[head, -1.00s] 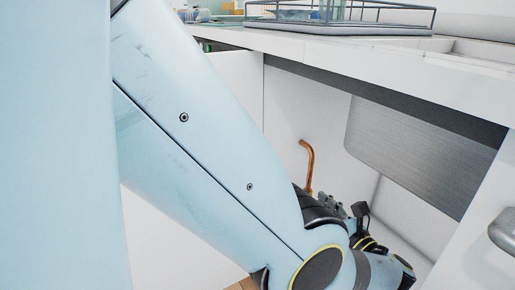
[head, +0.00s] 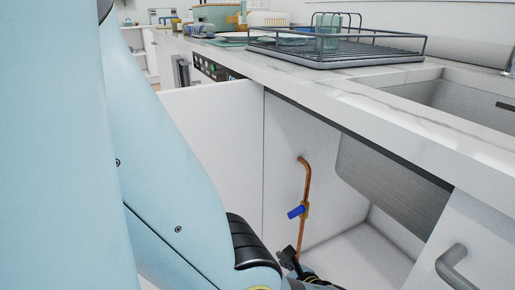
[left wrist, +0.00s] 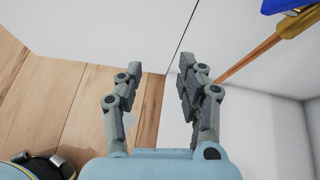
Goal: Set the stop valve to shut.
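The stop valve has a blue handle (head: 296,212) on a vertical copper pipe (head: 307,182) inside the open cabinet under the sink. The handle lies crosswise to the pipe, sticking out to the left and tilted slightly. In the left wrist view, part of the blue handle (left wrist: 288,5) and the copper pipe (left wrist: 255,59) show at top right. My left gripper (left wrist: 154,74) is open and empty there, with the handle beyond its right finger. In the head view the left gripper (head: 289,259) is partly hidden by my arm, below the handle. My right gripper is not in view.
The sink basin (head: 395,178) hangs inside the cabinet, right of the pipe. A cabinet door with a handle (head: 458,265) stands at lower right. The counter (head: 330,92) carries a wire rack (head: 335,60). A wooden floor (left wrist: 60,92) shows in the wrist view.

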